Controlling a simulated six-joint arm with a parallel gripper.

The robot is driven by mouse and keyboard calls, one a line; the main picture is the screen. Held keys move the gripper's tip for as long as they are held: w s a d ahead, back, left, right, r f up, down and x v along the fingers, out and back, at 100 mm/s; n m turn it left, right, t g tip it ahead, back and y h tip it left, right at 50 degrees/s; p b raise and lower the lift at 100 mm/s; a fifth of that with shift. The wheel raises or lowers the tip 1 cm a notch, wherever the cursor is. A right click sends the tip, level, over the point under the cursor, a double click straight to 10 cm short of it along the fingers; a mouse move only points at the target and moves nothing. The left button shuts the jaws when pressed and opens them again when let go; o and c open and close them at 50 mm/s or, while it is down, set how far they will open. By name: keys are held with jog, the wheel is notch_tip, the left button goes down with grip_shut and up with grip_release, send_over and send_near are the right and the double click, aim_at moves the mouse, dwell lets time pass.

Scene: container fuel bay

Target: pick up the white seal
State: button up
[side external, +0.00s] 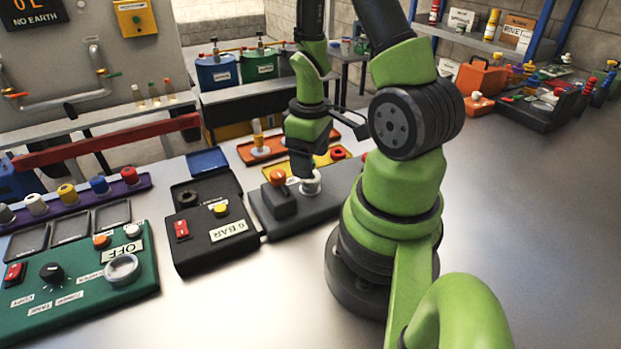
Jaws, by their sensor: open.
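A white ring-shaped piece with a dark centre (311,183), which looks like the white seal, is on a dark grey block (325,205) near the middle of the view. An orange-topped dark fitting (279,184) stands on the same block just to its left. My gripper (303,168) is open and points down right at the white ring, close above or around it. The dark fingers hide part of the ring's back edge, and I cannot tell whether they touch it.
A black "0 BAR" box (212,232) stands left of the block, and a green control panel (85,280) further left. Orange (247,155) and yellow (322,160) trays lie behind. The table's right side is clear up to a cluttered dark tray (540,112).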

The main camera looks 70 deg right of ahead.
jog(key=shift+f, duration=1.85)
jog(key=c, duration=1)
